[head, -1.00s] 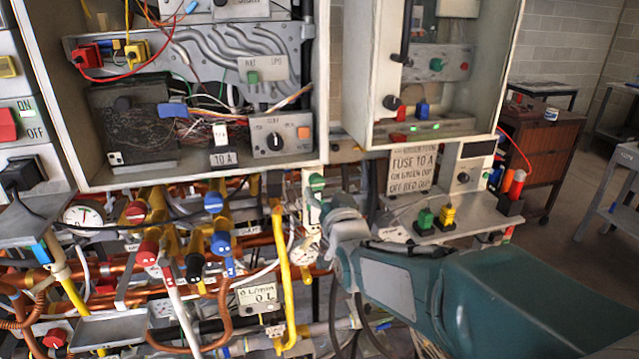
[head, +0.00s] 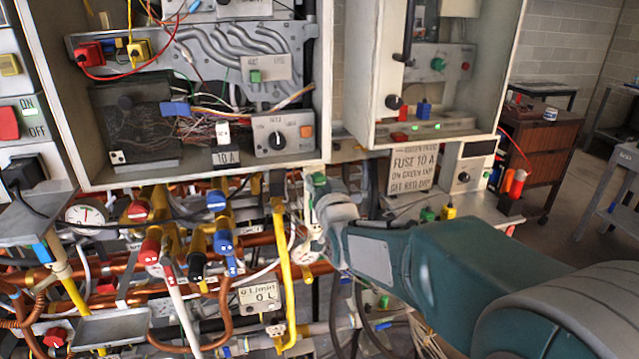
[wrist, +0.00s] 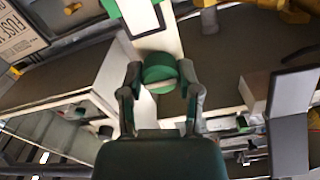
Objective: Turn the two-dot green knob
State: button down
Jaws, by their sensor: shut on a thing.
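A round green knob (wrist: 160,72) sits on a pale panel and shows in the wrist view between my two fingers. It also shows in the head view (head: 318,180), just below the gap between the two cabinets. I cannot make out dots on its face. My gripper (wrist: 161,78) is shut on this knob, one finger on each side. In the head view my gripper (head: 322,192) is small and partly hidden by my own wrist, which comes in from the right.
An open left cabinet (head: 322,100) and a right cabinet (head: 360,90) hang above my arm. Copper and yellow pipes with red and blue valve handles (head: 222,240) crowd the left. A shelf (head: 475,205) with green and yellow blocks is to the right. Open floor lies far right.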

jog(key=shift+n, duration=0.3)
jog(key=n, duration=0.4)
jog(key=shift+n, duration=2.2)
jog(key=shift+c, duration=1.5)
grip_release()
jog(key=shift+a, duration=0.1)
jog(key=shift+w+a, duration=0.1)
